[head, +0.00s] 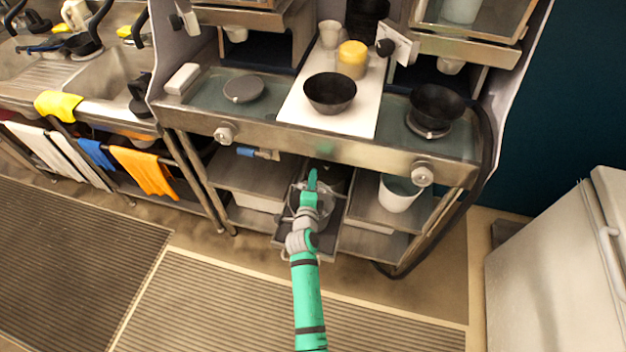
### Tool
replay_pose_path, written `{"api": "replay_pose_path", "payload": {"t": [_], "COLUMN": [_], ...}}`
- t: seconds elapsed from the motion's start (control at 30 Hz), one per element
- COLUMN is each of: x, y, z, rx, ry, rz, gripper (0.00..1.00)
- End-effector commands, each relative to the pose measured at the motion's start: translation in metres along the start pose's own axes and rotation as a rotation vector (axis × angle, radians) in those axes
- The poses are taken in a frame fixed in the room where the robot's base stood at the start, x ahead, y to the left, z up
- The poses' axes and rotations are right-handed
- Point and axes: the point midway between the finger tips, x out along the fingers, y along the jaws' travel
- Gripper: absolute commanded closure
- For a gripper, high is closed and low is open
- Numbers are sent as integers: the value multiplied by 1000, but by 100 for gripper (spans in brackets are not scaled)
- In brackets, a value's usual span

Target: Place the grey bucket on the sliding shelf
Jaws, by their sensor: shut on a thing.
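My green gripper (312,182) reaches in under the counter of the stainless unit. It is shut on the grey bucket (327,203), which is largely hidden behind my gripper and wrist. The sliding shelf (322,250) is a dark, low tray that juts out of the lower middle of the unit. The bucket appears over this shelf. I cannot tell whether its base touches the shelf.
A white bucket (398,194) stands on the shelf to the right. The counter's front edge (320,147) runs just above my gripper. A dark bowl (330,92) and a black pan (436,104) sit on top. Open floor lies in front.

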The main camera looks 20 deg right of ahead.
Motion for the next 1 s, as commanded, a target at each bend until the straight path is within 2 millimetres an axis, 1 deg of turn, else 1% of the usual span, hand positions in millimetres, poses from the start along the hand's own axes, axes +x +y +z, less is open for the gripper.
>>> {"api": "replay_pose_path", "payload": {"t": [0.27,0.3,0.37,0.4,0.77,0.87,1.0], "x": [0,0,0,0,-2,-12,-34], "y": [2,3,2,2,0,1,1], "z": [0,0,0,0,0,0,0], "rx": [0,0,0,0,1,1,2], "ry": [0,0,0,0,0,0,-1], "rz": [-1,0,0,0,0,1,1], "gripper": [100,80,65,63,63,63,63]}}
